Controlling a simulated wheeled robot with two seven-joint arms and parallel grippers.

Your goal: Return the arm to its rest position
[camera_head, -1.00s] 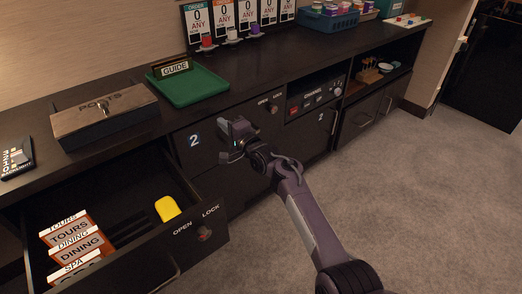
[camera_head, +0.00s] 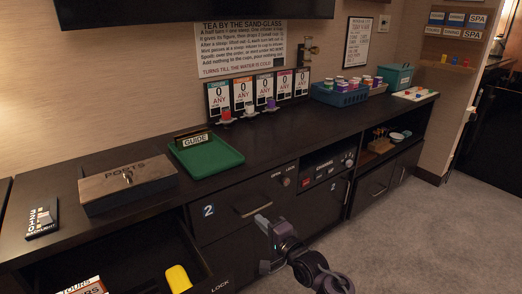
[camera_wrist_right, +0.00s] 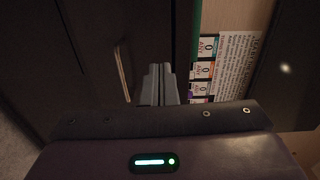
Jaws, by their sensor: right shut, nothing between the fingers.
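My right gripper (camera_head: 266,222) is in front of the cabinet, just below the handle of the drawer marked 2 (camera_head: 236,214). Its fingers are together with nothing between them. In the right wrist view the closed fingertips (camera_wrist_right: 158,84) point toward the dark cabinet, with a bar handle (camera_wrist_right: 122,70) to their left. My right arm comes in from the bottom, and only part of it shows. My left gripper is not in view.
An open drawer (camera_head: 215,272) at lower left holds a yellow item (camera_head: 178,278) and labelled cards (camera_head: 84,287). Carpet (camera_head: 440,235) at right is clear.

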